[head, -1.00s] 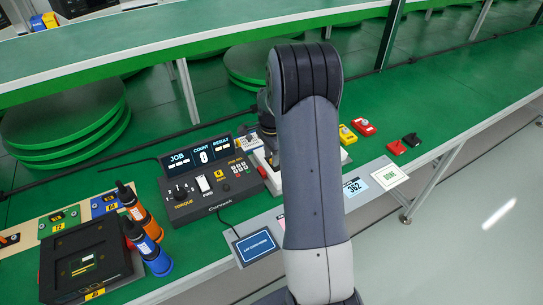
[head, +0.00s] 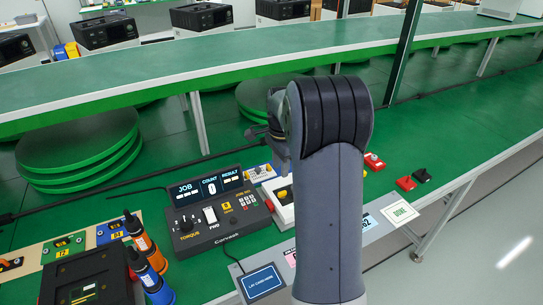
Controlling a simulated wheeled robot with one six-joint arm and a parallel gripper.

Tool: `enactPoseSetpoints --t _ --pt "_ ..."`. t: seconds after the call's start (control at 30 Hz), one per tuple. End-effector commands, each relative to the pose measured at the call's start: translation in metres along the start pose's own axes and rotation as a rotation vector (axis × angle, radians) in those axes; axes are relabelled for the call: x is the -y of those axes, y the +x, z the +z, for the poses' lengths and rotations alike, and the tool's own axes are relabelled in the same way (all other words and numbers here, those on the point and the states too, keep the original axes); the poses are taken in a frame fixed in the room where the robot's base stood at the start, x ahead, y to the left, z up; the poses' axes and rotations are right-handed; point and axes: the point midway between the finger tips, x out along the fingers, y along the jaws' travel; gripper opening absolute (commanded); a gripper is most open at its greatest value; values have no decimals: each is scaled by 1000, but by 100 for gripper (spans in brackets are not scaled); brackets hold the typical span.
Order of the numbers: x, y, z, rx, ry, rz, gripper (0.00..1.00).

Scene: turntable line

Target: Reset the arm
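My arm (head: 330,200) rises from the bottom of the head view, to the right of the middle, and bends at a dark ribbed joint. My gripper is mostly hidden behind this joint. Only some dark parts of the wrist show to its left, above the green bench (head: 440,130). I cannot see the fingertips, nor whether they hold anything.
A black control box (head: 215,210) with a display reading JOB, COUNT, RESULT stands left of my arm. An orange-handled driver (head: 145,245), a blue-handled driver (head: 150,280) and a black tray (head: 85,285) are at lower left. Red (head: 405,183) and black (head: 421,176) pieces lie right.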

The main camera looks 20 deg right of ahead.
Motion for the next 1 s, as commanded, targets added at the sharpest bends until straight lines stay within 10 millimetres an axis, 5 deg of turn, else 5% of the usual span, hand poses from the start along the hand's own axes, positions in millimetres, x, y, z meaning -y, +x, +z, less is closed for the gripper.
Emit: enactPoseSetpoints --t 0.17,0.7,1.0 --pt "0 14 0 1 0 3 33" --pt "-1 104 0 1 0 3 33" --pt "-1 108 0 0 -37 1 33"
